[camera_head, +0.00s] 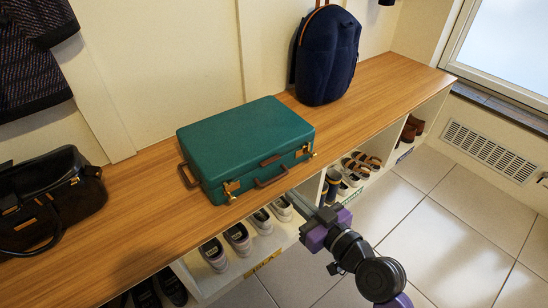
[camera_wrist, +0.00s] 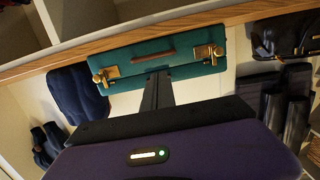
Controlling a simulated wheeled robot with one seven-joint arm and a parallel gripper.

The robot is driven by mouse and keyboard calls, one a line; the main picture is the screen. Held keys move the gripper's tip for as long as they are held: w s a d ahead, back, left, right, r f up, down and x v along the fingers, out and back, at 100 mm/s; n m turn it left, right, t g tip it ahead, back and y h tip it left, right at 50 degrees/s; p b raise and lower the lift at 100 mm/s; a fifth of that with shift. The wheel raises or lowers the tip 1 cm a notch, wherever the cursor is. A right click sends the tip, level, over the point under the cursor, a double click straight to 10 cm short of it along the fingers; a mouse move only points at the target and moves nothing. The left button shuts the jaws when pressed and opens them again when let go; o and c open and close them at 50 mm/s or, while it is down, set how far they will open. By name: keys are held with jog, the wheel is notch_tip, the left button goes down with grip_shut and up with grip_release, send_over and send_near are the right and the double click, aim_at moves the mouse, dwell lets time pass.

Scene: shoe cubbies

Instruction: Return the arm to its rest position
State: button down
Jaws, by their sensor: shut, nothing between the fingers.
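My gripper (camera_head: 293,194) is shut and empty at the front of the bench, close to the lower right of the teal case (camera_head: 245,140). I cannot tell whether it touches the case. The case lies flat on the wooden bench top (camera_head: 150,215), with brass latches and brown handles. In the wrist view, the shut fingers of my gripper (camera_wrist: 159,76) point at the case (camera_wrist: 185,52) and overlap its lower edge. My arm reaches in from the lower right of the head view.
A navy backpack (camera_head: 327,55) stands farther along the bench and a black handbag (camera_head: 48,200) sits at the left. Cubbies under the bench hold several shoes (camera_head: 238,238). The tiled floor (camera_head: 450,245) at the right is clear. A wall vent (camera_head: 490,150) is beyond it.

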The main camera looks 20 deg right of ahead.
jog(key=s+d+r+m+t+h, duration=0.2)
jog(key=s+d+r+m+h, duration=0.15)
jog(key=s, duration=0.35)
jog(key=s+a+g+h, duration=0.1)
jog(key=s+a+g, duration=0.2)
jog(key=s, duration=2.5)
notch_tip(320, 180, up, 35)
jog(key=p, duration=3.6)
jog(key=shift+d+f, duration=0.15)
jog(key=shift+d, duration=0.05)
